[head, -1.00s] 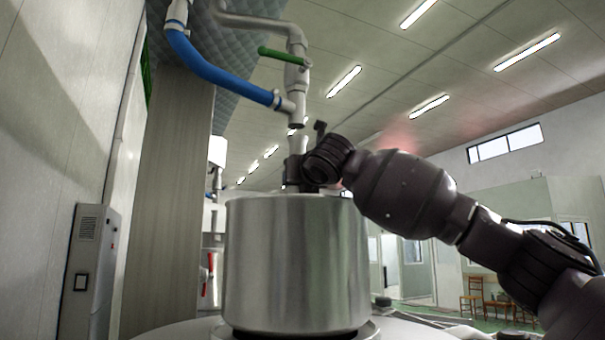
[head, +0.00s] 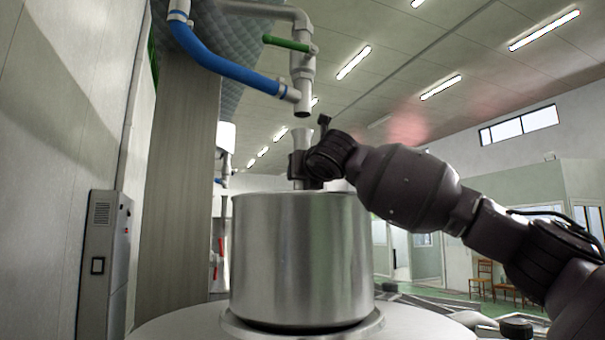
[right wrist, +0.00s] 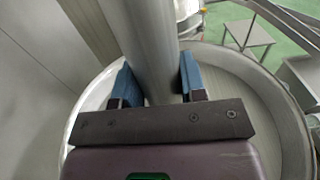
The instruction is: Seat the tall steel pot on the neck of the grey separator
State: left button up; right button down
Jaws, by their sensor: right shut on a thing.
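The tall steel pot (head: 300,255) stands upright in the middle of the head view, with a slim steel tube (head: 301,180) rising from inside it. My right gripper (head: 305,168) is shut on this tube above the pot's rim. In the right wrist view my right gripper (right wrist: 158,85) has its blue fingers on both sides of the tube (right wrist: 151,45), above a wide round rim. The grey separator's round top (head: 185,328) lies under the pot. The pot hides the neck, and I cannot tell whether it touches it. My left gripper is not in view.
A pipe with a green handle (head: 288,44) and a blue hose (head: 225,66) ends above the tube, with a gap. A grey cabinet (head: 103,265) stands by the left wall. Chairs (head: 490,277) stand far back at the right.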

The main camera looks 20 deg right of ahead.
jog(key=shift+s, duration=0.1)
dwell(0.3)
jog(key=c, duration=0.6)
grip_release()
jog(key=shift+s, duration=0.1)
jog(key=s+b, duration=0.2)
jog(key=s, duration=0.8)
jog(key=shift+s+a+b, duration=0.3)
jog(key=shift+a+b, duration=0.1)
jog(key=shift+f, duration=0.1)
